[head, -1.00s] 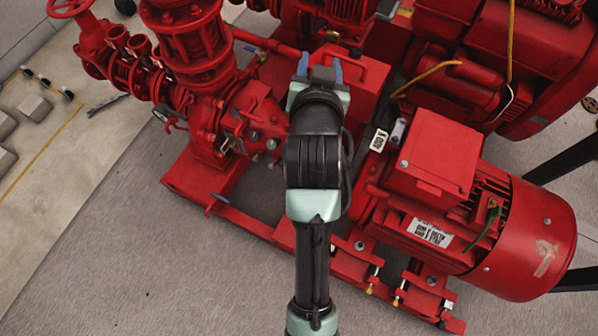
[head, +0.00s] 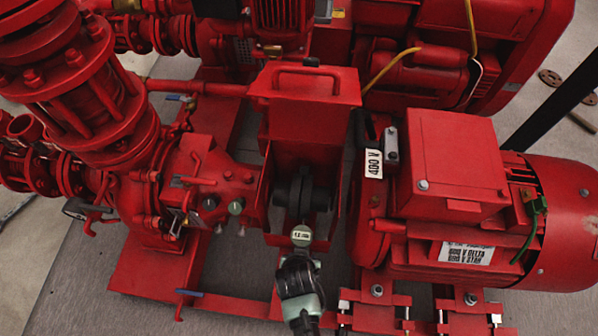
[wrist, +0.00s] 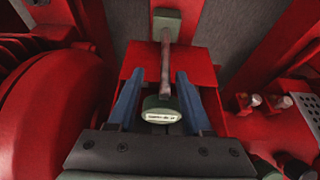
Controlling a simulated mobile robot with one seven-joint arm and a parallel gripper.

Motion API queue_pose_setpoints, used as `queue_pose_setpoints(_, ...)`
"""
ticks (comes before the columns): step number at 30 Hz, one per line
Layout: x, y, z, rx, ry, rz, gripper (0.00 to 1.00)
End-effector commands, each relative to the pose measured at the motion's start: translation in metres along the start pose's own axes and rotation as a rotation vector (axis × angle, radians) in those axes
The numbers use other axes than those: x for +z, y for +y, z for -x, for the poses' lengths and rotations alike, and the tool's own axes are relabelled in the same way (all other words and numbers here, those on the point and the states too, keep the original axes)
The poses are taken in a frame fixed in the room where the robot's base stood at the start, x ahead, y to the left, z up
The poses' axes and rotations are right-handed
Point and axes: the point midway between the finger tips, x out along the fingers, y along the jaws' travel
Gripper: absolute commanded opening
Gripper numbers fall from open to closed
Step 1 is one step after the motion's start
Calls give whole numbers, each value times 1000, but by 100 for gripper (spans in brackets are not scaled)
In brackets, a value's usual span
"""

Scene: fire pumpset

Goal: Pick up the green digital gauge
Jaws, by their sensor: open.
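The green digital gauge (wrist: 161,112) is in the wrist view, low in the middle. It has a rounded grey-green head with a small pale display, and a thin brownish stem runs from it towards a greenish block. In the head view a small round face with a display, which looks like the same gauge (head: 301,236), shows just beyond the end of my arm. My gripper (wrist: 159,88) is open. Its two blue fingers stand on either side of the gauge, with gaps visible on both sides. In the head view the fingers cannot be made out.
A red motor (head: 455,205) stands to the right and red pump pipework (head: 75,75) to the left. A red guard box with a handle (head: 305,85) stands behind the gauge, around a dark coupling (head: 298,192). Red base rails surround the spot, leaving little room.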

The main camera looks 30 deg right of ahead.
Motion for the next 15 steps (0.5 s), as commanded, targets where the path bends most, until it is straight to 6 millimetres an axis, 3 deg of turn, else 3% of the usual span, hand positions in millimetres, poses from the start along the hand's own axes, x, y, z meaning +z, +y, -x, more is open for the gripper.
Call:
queue_pose_setpoints(1,0,0,-10,0,1,0,50)
queue_pose_setpoints(8,0,-2,-24,-1,1,0,50)
queue_pose_setpoints(15,0,-6,-57,-1,2,0,50)
